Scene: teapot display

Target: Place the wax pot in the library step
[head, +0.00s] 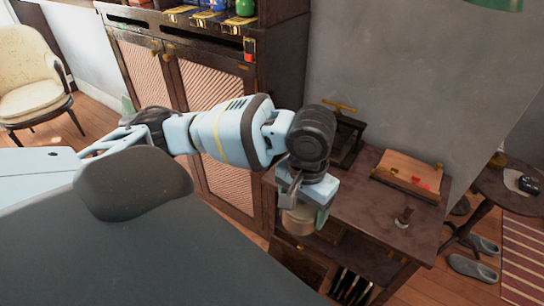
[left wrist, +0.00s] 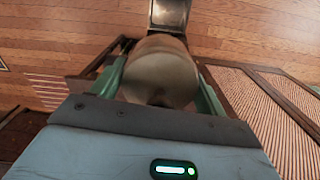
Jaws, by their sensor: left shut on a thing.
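The wax pot (head: 297,221), a rounded cream-beige vessel, is held in my left gripper (head: 305,208). In the left wrist view the pot (left wrist: 160,72) sits between the two green fingers, with a metallic part extending from its far side. My left gripper is shut on it. A low dark wooden unit (head: 375,225) with an open lower shelf, which seems to be the library step, is beside and behind the pot. Whether the pot touches it cannot be told. My right gripper is not in view.
On the unit's top stand a dark stand (head: 347,140), a wooden tray (head: 408,175) with red pieces and a small dark object (head: 403,217). Upright items (head: 350,285) fill part of the lower shelf. A tall cabinet (head: 215,80) rises at left; a round table (head: 510,188) stands right.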

